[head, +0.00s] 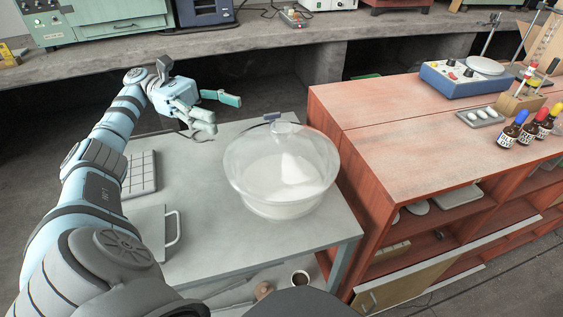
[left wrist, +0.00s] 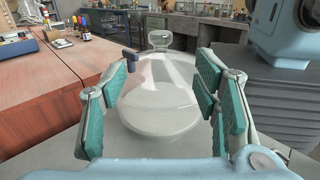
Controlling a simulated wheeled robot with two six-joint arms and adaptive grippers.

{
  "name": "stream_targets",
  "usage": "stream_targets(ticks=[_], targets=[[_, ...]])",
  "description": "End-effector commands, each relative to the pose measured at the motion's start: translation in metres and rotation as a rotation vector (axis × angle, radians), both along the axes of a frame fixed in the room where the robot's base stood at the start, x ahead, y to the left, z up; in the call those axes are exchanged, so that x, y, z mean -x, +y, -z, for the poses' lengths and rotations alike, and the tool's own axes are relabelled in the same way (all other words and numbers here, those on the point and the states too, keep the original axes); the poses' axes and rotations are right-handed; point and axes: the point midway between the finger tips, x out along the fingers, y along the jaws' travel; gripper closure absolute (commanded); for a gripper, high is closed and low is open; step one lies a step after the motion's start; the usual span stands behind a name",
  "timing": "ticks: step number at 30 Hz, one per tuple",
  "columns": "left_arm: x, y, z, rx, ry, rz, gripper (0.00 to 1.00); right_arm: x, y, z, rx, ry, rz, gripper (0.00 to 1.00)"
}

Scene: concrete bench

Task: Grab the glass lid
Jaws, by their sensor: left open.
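The clear glass lid (head: 262,147) is a dome with a knob on top, set on a round glass vessel (head: 272,209) with white contents on the grey table. In the left wrist view the lid (left wrist: 158,80) shows upright between the fingers, its knob (left wrist: 160,38) above. A small dark blue fitting (head: 271,117) sits by the lid's far edge. My left gripper (head: 222,113) is open and empty, above the table's back edge, beyond and left of the lid. Its teal finger pads frame the lid in the left wrist view, apart from it. My right gripper does not show.
A keypad-like grid (head: 140,172) and a handled flat plate (head: 151,228) lie left on the table (head: 215,255). A red wooden cabinet (head: 375,140) adjoins at right, bearing a hotplate stirrer (head: 466,82) and several dropper bottles (head: 512,130). A concrete bench runs behind.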

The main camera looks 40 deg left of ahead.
Motion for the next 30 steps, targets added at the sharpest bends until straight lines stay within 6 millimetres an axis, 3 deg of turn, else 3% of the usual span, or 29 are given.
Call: stream_targets(ticks=[4,9,16,22,30], targets=[[-0.003,-0.030,-0.003,-0.003,0.008,0.009,0.44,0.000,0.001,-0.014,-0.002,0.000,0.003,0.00],[-0.011,-0.065,-0.003,0.000,0.004,0.005,0.44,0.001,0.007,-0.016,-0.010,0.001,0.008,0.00],[-0.015,-0.089,-0.003,0.002,0.003,0.004,0.44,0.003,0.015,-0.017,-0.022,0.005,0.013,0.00],[-0.022,-0.129,-0.003,0.003,0.000,0.004,0.44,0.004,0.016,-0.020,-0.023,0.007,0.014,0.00],[-0.024,-0.138,-0.002,0.002,0.002,0.002,0.44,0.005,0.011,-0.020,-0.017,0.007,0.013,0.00]])
